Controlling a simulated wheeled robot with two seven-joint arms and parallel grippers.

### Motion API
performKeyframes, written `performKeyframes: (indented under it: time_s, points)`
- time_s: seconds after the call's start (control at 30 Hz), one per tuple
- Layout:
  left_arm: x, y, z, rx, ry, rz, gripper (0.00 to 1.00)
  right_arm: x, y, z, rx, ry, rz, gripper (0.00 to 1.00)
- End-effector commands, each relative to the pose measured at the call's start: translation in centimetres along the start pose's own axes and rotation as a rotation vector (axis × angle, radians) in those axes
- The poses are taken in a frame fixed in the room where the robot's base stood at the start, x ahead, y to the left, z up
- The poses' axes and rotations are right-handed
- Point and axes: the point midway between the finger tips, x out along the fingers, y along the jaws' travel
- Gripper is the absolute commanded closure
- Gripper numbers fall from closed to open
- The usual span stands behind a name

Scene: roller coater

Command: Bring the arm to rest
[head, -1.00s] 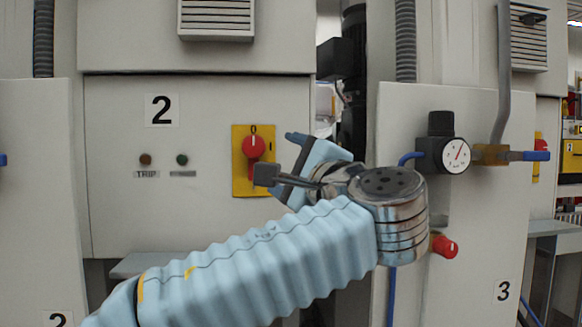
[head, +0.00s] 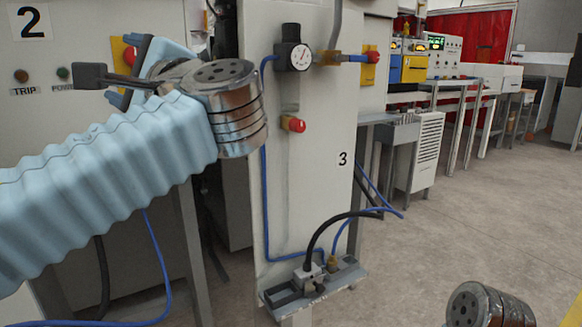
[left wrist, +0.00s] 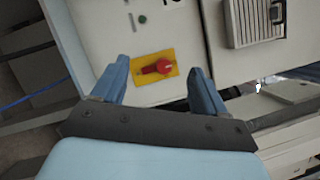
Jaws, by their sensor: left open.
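My left arm reaches in from the left in the head view, in a light-blue ribbed sleeve with a metal wrist joint. Its gripper (head: 122,70) is turned away toward the panel marked 2. In the left wrist view the gripper (left wrist: 159,66) has its two blue fingers apart with nothing between them. Beyond the gap is a red rotary switch (left wrist: 156,68) on a yellow plate. The fingers look apart from it. In the head view the arm hides most of the switch (head: 130,56). My right gripper is out of view.
A cabinet post marked 3 (head: 343,158) carries a pressure gauge (head: 299,58), a red knob (head: 293,124) and blue hoses. A low bracket (head: 315,287) with a cable juts out at its foot. Benches with instruments stand behind. The floor (head: 450,230) at right is open.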

Motion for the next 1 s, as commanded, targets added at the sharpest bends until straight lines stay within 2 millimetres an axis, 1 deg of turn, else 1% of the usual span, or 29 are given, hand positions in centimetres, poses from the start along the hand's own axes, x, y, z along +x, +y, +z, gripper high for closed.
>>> performKeyframes:
  time_s: [0.03,0.33,0.5,0.63,0.73,0.77,0.87,0.9,0.97,1.0]
  points:
    - [0.0,0.0,-0.1,0.002,0.002,0.000,0.27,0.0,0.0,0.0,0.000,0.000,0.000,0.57]
    - [0.3,1.8,-5.1,0.060,0.105,0.011,0.27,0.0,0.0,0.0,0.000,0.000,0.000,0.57]
    - [0.3,3.7,-9.0,0.103,0.188,0.029,0.27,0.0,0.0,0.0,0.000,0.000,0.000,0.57]
    - [0.3,6.4,-13.4,0.147,0.286,0.061,0.27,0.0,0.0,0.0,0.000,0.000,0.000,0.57]
    - [0.0,9.2,-17.2,0.182,0.376,0.102,0.27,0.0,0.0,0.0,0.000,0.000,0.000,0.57]
    - [-0.1,10.5,-18.7,0.195,0.411,0.121,0.27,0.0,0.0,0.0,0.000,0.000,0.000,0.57]
    - [-0.9,15.2,-23.4,0.232,0.533,0.202,0.27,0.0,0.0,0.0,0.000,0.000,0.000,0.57]
    - [-1.5,17.8,-25.5,0.245,0.592,0.249,0.27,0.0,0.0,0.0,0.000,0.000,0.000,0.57]
    - [-2.7,22.1,-28.5,0.258,0.681,0.335,0.27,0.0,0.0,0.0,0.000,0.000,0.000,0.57]
    - [-3.5,25.0,-30.3,0.262,0.737,0.400,0.27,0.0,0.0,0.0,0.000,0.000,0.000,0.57]
